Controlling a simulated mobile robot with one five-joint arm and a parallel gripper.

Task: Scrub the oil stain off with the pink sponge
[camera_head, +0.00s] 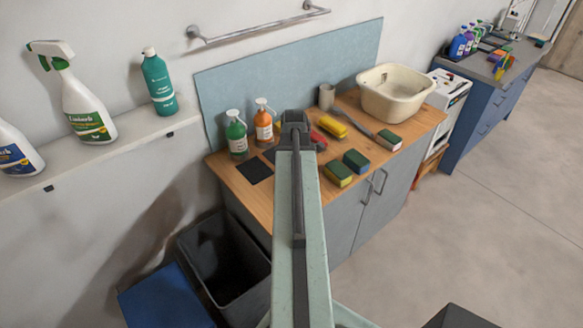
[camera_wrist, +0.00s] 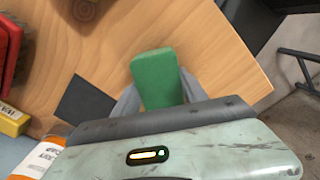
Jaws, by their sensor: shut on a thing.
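My gripper (camera_wrist: 160,90) is shut on a green-topped block (camera_wrist: 157,78), likely a sponge, over the wooden worktop (camera_wrist: 205,60). Its sides are hidden, so I cannot tell whether it is the pink sponge. In the head view my gripper (camera_head: 295,118) is above the back of the worktop (camera_head: 236,186), and my arm hides what it holds. No clearly pink sponge shows elsewhere. A dark square patch (camera_head: 254,170) lies at the worktop's left, also in the wrist view (camera_wrist: 82,103). A brown ringed mark (camera_wrist: 85,8) is at the wrist view's top edge; I cannot tell whether it is oil.
Several sponges, including a yellow one (camera_head: 338,174) and a blue one (camera_head: 356,161), lie right of my arm. A green bottle (camera_head: 236,135) and an orange bottle (camera_head: 263,122) stand at the back left. A cream basin (camera_head: 394,92) stands at the right. A black bin (camera_head: 228,262) is below.

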